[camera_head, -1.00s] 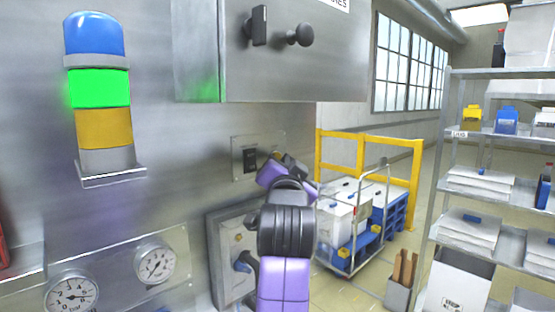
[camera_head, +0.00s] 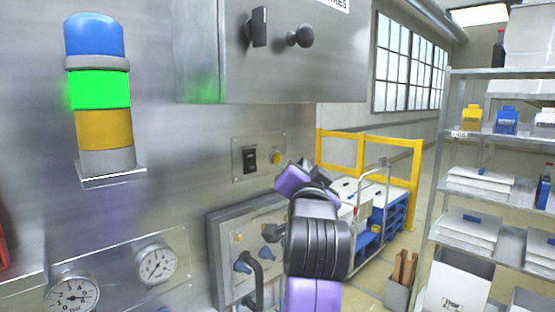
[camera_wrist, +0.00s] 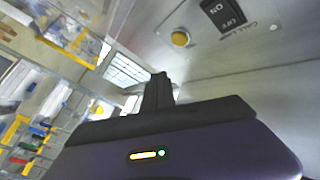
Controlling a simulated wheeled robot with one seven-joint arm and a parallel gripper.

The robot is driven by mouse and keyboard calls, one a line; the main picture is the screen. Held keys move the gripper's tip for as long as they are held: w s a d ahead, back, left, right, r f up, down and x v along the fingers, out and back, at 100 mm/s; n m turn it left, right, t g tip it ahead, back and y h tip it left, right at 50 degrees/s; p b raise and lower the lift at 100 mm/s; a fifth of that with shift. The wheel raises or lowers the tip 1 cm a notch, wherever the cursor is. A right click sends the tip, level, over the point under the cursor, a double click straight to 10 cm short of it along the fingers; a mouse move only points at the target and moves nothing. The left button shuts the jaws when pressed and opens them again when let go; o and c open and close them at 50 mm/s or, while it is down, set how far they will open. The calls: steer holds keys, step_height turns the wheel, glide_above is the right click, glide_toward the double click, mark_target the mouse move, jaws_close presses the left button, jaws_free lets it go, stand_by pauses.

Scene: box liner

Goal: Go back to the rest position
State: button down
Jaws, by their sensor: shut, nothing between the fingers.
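My gripper (camera_wrist: 158,88) shows in the wrist view with its dark fingers together and nothing between them. It points past the metal panel (camera_wrist: 230,70) toward the open room and touches nothing that I can see. In the head view my purple and black arm rises from the bottom in front of the machine, and the fingertips cannot be made out there. A switch plate with a black rocker switch (camera_head: 250,159) and a yellow button (camera_head: 276,158) is on the machine wall, left of my wrist. The switch (camera_wrist: 223,14) and button (camera_wrist: 180,38) also show in the wrist view.
A lower panel with blue knobs (camera_head: 242,266) and a dark handle (camera_head: 258,278) is close left of my arm. A metal box (camera_head: 345,60) overhangs above. A loaded trolley (camera_head: 383,205), yellow barrier (camera_head: 418,180) and shelf rack (camera_head: 480,140) stand to the right.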

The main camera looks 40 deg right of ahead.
steer(key=shift+r, duration=0.1)
stand_by(0.5)
steer(key=s+a+r+n+t, duration=0.1)
steer(key=a+r+n+t, duration=0.3)
steer(key=a+n+t, duration=0.15)
steer(key=s+a+f+n+t+y, duration=0.1)
steer(key=s+a+f+n+y, duration=0.1)
steer(key=a+f+n+y, duration=0.1)
steer(key=s+a+f+n+t+y, duration=0.1)
steer(key=s+a+f+n+y, duration=0.1)
steer(key=a+f+n+y, duration=0.2)
steer(key=s+a+f+n+t+y, duration=0.1)
steer(key=s+a+f+n+y, duration=0.1)
steer(key=f, duration=0.7)
steer(key=shift+a+n+t+y, duration=0.25)
steer(key=shift+a+n+y, duration=0.55)
steer(key=shift+a, duration=0.6)
steer(key=s+a+f+g+y, duration=0.1)
steer(key=s+a+f+g, duration=0.1)
steer(key=s+f, duration=0.6)
steer(key=s+a+f+g+y, duration=0.1)
steer(key=s+a+f+g, duration=0.1)
steer(key=s+f, duration=0.7)
steer(key=s+a+f+g, duration=0.2)
steer(key=s+f+g, duration=0.2)
steer(key=s+f, duration=0.4)
steer(key=s, duration=0.6)
steer(key=shift+a+f+g+y, duration=0.3)
steer(key=shift+a+y, duration=0.1)
